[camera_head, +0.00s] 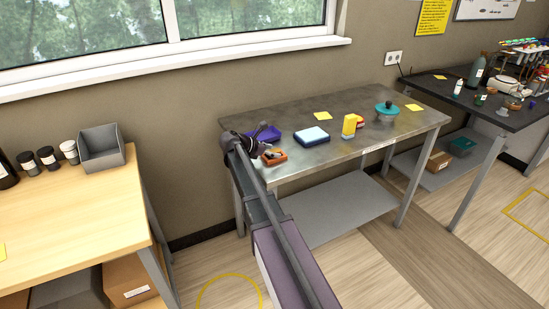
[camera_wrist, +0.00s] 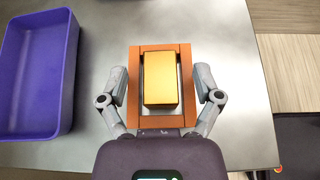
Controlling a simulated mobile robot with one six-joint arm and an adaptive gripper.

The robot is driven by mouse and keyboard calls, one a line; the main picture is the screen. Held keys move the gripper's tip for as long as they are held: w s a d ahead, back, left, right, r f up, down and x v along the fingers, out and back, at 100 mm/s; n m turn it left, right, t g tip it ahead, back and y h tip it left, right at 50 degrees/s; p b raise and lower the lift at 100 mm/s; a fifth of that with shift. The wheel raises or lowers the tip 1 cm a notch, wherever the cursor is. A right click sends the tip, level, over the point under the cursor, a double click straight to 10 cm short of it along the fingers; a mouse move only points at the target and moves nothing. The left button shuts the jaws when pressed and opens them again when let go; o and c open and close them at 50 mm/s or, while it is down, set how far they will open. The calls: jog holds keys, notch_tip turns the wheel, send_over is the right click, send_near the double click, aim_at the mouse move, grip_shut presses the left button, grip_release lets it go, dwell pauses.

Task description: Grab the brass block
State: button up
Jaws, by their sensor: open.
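The brass block (camera_wrist: 162,88) is a gold-coloured rectangular piece in the wrist view. It sits inside an orange frame (camera_wrist: 161,47) with an open centre, on the steel table. My gripper (camera_wrist: 160,76) is open, with one finger on each side of the orange frame and the block between them. The fingers look close to the frame's outer sides; I cannot tell whether they touch it. In the head view the orange frame (camera_head: 274,158) is at the table's left front, partly behind my arm, and the block is hard to make out there.
A purple tray (camera_wrist: 38,70) lies left of the frame. On the steel table (camera_head: 340,155) stand a blue-and-white box (camera_head: 312,136), a yellow block (camera_head: 349,125) and a teal-lidded item (camera_head: 386,110). The table's edge is close on the right in the wrist view.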

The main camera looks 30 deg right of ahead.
aim_at(274, 150)
jog(key=shift+d+f, duration=0.15)
jog(key=shift+d, duration=0.1)
dwell(0.3)
grip_shut()
dwell(0.5)
notch_tip(274, 150, up, 4)
jog(key=p, duration=0.3)
jog(key=shift+f+p, duration=0.1)
jog(key=shift+p, duration=0.3)
jog(key=s+d+r+p, duration=0.1)
jog(key=s+d, duration=0.9)
jog(key=s, duration=0.2)
jog(key=shift+s+r, duration=0.15)
jog(key=shift+d, duration=0.1)
